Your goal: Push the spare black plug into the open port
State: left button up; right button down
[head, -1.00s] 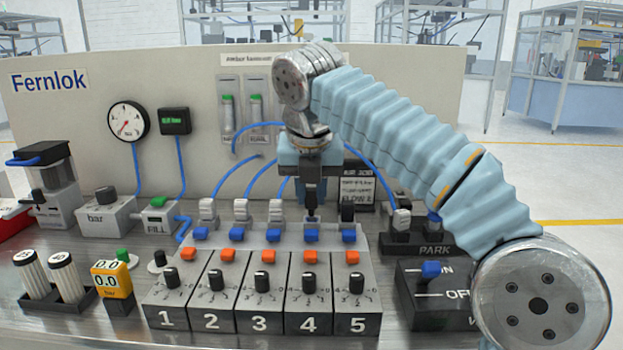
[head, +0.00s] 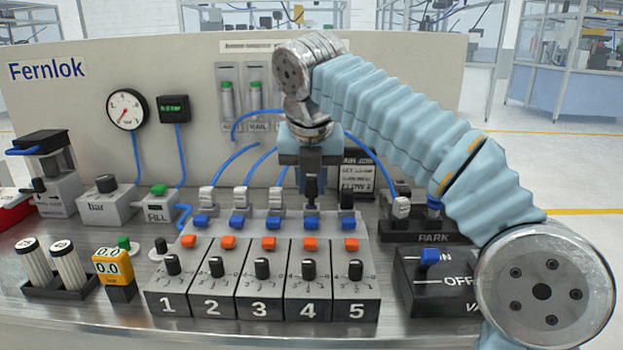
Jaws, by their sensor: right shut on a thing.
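My right gripper (head: 311,178) comes down from above at station 4 of the grey manifold (head: 252,222). It is shut on the black plug (head: 312,198), which is upright and lined up over the port of station 4, behind the blue tab (head: 312,223). The port's mouth is hidden, so I cannot tell how deep the plug sits. Another black plug (head: 347,198) stands in port 5. White plugs with blue hoses sit in ports 1 (head: 206,199), 2 (head: 240,198) and 3 (head: 276,197). My left gripper is not in view.
The PARK block (head: 432,238) and a valve box with a blue switch (head: 429,257) stand at the right. Blue hoses (head: 237,163) arch behind the ports. A gauge (head: 127,110) hangs on the back panel. A yellow meter (head: 113,267) stands at the left.

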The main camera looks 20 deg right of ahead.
jog(key=shift+f+b, duration=0.5)
jog(key=shift+f, duration=0.6)
jog(key=c, duration=0.9)
grip_release()
jog(key=shift+r, duration=0.1)
notch_tip(320, 180, up, 9)
jog(key=shift+f+p, duration=0.1)
jog(key=shift+p, duration=0.4)
